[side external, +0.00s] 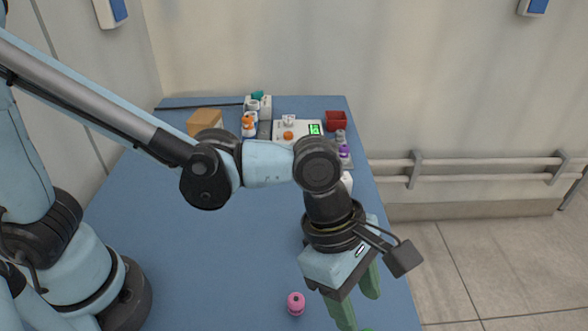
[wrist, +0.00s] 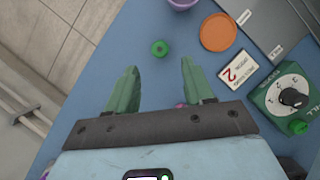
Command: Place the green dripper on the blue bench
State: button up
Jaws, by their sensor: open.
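The green dripper (wrist: 160,48) is a small round green piece with a dark centre. In the wrist view it appears to lie on the blue bench (wrist: 115,40), near the bench's edge. A sliver of green at the bottom of the side view, below the fingertips, may be the same dripper. My gripper (wrist: 160,66) has green fingers spread apart with nothing between them. The dripper shows just beyond the fingertips, roughly centred between them. In the side view my gripper (side external: 361,312) points down over the bench's near right part.
A pink dripper (side external: 296,303) stands left of my gripper. The wrist view shows an orange disc (wrist: 218,32), a purple pot (wrist: 183,4), a number card (wrist: 238,70) and a green dial box (wrist: 290,97). A cardboard box (side external: 204,121) stands at the back. The bench's left-middle is clear.

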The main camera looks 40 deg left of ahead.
jog(key=v, duration=0.5)
jog(key=w+a+m+t+y, duration=0.2)
jog(key=a+m, duration=0.7)
jog(key=a, duration=0.5)
jog(key=w+a+m+t+y, duration=0.2)
jog(key=a+m+t, duration=0.2)
jog(key=a+m, duration=0.5)
jog(key=a, duration=0.5)
jog(key=shift+a+r+m+t+y, duration=0.3)
jog(key=shift+a+r+m+t, duration=0.05)
jog(key=shift+a+m+t, duration=0.05)
